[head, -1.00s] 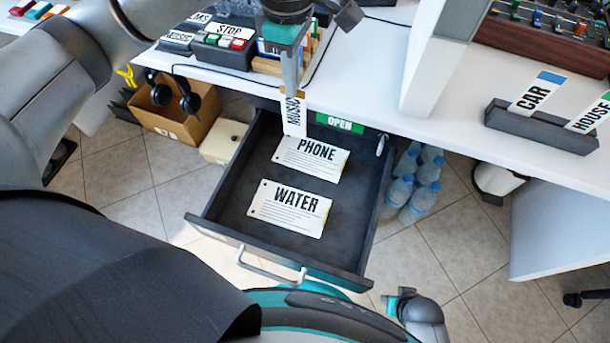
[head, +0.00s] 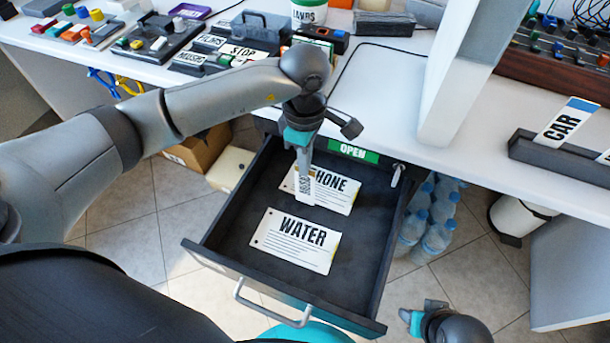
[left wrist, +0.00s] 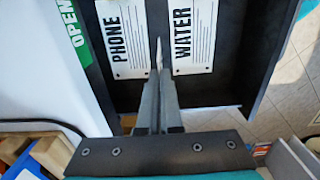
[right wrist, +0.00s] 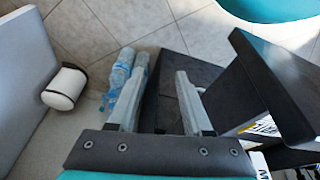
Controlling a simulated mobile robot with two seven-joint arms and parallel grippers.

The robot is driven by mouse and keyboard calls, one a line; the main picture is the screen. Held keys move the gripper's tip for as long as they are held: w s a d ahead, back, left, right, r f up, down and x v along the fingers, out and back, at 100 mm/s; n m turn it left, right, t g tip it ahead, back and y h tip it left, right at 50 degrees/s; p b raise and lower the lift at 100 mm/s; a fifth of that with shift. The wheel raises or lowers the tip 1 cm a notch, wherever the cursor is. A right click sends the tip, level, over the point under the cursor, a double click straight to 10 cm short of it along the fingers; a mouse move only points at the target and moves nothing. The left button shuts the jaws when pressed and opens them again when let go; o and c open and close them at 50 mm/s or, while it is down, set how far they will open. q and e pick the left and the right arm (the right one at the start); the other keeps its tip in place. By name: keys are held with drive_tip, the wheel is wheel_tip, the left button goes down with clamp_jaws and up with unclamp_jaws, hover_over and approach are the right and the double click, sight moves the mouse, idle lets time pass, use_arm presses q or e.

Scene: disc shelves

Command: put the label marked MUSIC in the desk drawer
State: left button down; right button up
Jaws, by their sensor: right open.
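My left gripper (head: 303,160) is shut on the MUSIC label (head: 304,188), a white card hanging upright below the fingers, over the open desk drawer (head: 222,205). In the left wrist view the label shows edge-on as a thin sliver (left wrist: 159,54) between the fingers. The PHONE label (head: 340,199) lies in the drawer, partly hidden behind the MUSIC label. The WATER label (head: 295,240) lies nearer the drawer's front. I cannot tell whether the MUSIC label touches the PHONE label. My right gripper (head: 420,312) is open and empty, outside the drawer's right side.
A green OPEN sign (head: 353,152) is on the desk edge behind the drawer. Water bottles (head: 432,225) stand on the floor to the right. A white divider (head: 462,75) rises from the desk. A CAR label (head: 565,122) stands in a dark holder. The drawer's right part is bare.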

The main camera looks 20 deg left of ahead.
sight(305, 187)
use_arm(q)
drive_tip(key=shift+f+b, duration=0.65)
drive_tip(key=shift+f, duration=1.25)
use_arm(e)
drive_tip(key=shift+w+r, duration=0.2)
drive_tip(key=shift+r, duration=0.6)
drive_tip(key=shift+w+r, duration=0.15)
drive_tip(key=shift+r, duration=0.65)
use_arm(q)
drive_tip(key=shift+f, duration=0.1)
use_arm(e)
drive_tip(key=shift+t, duration=0.3)
use_arm(q)
drive_tip(key=shift+f, duration=0.1)
drive_tip(key=c, duration=1.1)
unclamp_jaws()
use_arm(e)
drive_tip(key=shift+r, duration=0.3)
